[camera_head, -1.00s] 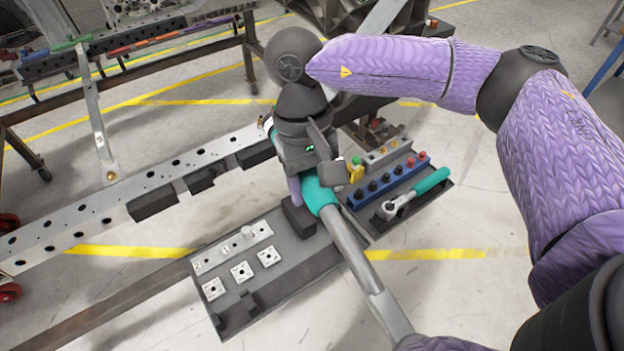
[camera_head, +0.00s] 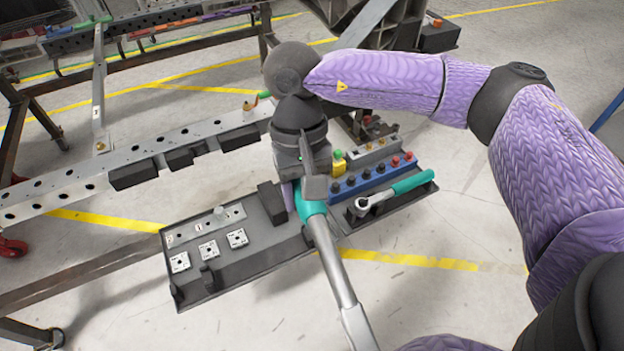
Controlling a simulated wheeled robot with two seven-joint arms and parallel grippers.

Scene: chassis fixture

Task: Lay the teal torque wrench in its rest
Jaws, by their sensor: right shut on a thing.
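The torque wrench (camera_head: 327,258) has a teal grip and a long grey shaft running down toward the bottom of the picture. My right gripper (camera_head: 307,193) is shut on its teal grip, partly hiding that end. The wrench passes above the gap between the left part of the dark tray (camera_head: 262,262) and the right part. Black upright brackets (camera_head: 208,279) stand along the tray's near left edge; I cannot tell for certain whether they are the rest. The shaft's far end is cut off or hidden low in the picture. My left gripper is not in view.
A teal-handled ratchet (camera_head: 410,183) lies on the right tray part beside a blue socket rail (camera_head: 372,179). White square plates (camera_head: 208,250) and a black block (camera_head: 272,203) are on the left part. A perforated metal beam (camera_head: 60,194) runs behind.

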